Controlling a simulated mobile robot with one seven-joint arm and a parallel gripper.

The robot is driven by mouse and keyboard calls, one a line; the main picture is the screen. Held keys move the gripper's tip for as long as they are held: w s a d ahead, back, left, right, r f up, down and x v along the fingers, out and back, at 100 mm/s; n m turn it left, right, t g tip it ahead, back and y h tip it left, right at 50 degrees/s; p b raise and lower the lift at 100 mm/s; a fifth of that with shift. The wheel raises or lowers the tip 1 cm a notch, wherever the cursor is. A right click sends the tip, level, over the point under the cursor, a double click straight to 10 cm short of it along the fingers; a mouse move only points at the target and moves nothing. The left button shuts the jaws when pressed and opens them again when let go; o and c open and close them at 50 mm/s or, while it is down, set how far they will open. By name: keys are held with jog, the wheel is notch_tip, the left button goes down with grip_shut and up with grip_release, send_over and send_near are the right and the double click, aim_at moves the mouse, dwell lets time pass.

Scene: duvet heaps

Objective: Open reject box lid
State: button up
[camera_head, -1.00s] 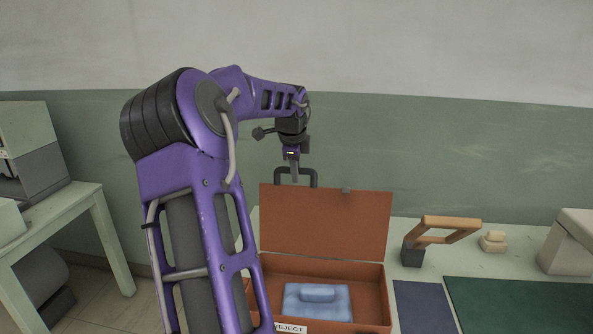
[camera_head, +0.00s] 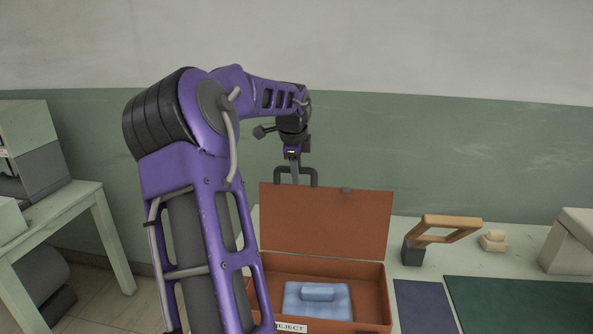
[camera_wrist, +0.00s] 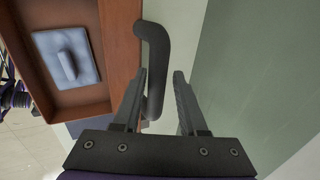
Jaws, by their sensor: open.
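The orange-brown reject box (camera_head: 374,300) stands on the table with its lid (camera_head: 325,222) raised upright at the back. A white REJECT label (camera_head: 291,327) is on its front. A dark handle (camera_head: 311,171) sticks up from the lid's top edge. It also shows in the wrist view (camera_wrist: 154,60). My gripper (camera_head: 294,180) is at the handle, pointing down. In the wrist view my gripper (camera_wrist: 162,76) is open, with the handle bar beside the left finger. Whether they touch I cannot tell. A folded blue cloth-like item (camera_head: 318,300) lies inside the box and shows in the wrist view too (camera_wrist: 67,58).
A wooden-handled tool (camera_head: 446,228) with a dark block and a small beige piece (camera_head: 493,241) stand right of the box. A navy mat (camera_head: 424,305) and a green mat (camera_head: 520,304) lie in front. The wall (camera_head: 480,160) is close behind the lid.

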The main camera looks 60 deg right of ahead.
jog(key=v, duration=1.7)
jog(key=shift+r, duration=0.15)
jog(key=shift+a, duration=0.15)
